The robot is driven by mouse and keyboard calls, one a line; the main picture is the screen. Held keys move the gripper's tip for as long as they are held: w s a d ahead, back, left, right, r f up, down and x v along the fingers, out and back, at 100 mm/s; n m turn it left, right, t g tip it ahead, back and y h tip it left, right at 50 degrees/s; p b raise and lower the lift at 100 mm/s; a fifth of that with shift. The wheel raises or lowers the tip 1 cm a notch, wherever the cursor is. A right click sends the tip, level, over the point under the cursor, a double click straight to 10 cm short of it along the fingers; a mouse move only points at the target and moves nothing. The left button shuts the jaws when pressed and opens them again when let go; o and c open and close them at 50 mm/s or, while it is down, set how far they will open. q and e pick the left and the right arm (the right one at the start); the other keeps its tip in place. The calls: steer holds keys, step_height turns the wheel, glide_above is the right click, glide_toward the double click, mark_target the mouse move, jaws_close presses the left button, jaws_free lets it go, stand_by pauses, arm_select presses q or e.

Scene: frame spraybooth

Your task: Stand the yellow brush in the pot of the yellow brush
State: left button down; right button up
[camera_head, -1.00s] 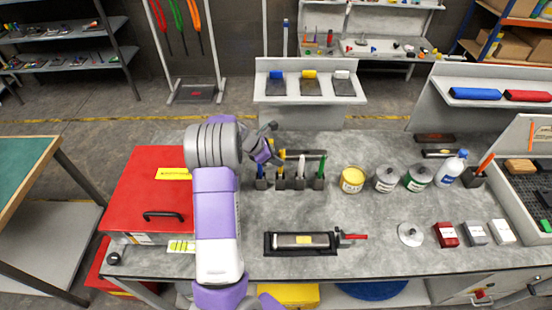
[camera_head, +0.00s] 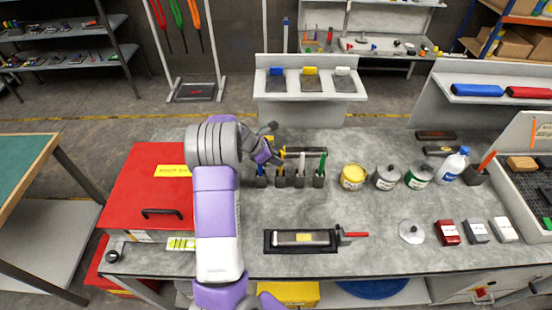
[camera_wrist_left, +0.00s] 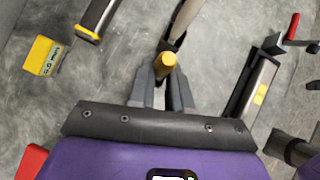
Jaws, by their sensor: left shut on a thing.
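My left gripper (camera_head: 271,155) is at the left end of a row of small dark pots on the bench. In the left wrist view its fingers (camera_wrist_left: 164,90) are shut on the yellow brush (camera_wrist_left: 166,62), whose rounded yellow end shows between the tips. The pot of the yellow brush (camera_head: 280,181) appears to be the second from the left. My gripper is above and just left of it in the head view. The brush's lower end is hard to make out, so I cannot tell whether it is inside the pot.
Neighbouring pots hold a blue brush (camera_head: 260,171), a white brush (camera_head: 301,164) and a green brush (camera_head: 320,168). A dark bar (camera_head: 308,150) lies behind them. A yellow can (camera_head: 353,178) stands to the right, a red case (camera_head: 150,190) to the left, and a black tray (camera_head: 268,243) in front.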

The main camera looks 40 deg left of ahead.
arm_select(q)
steer(key=c, duration=1)
jaws_free()
steer(key=shift+o, duration=0.2)
steer(key=v, duration=0.7)
steer(key=shift+s+r, duration=0.2)
steer(key=shift+a, duration=0.1)
steer(key=shift+r+p, duration=0.1)
steer(key=shift+p, duration=0.2)
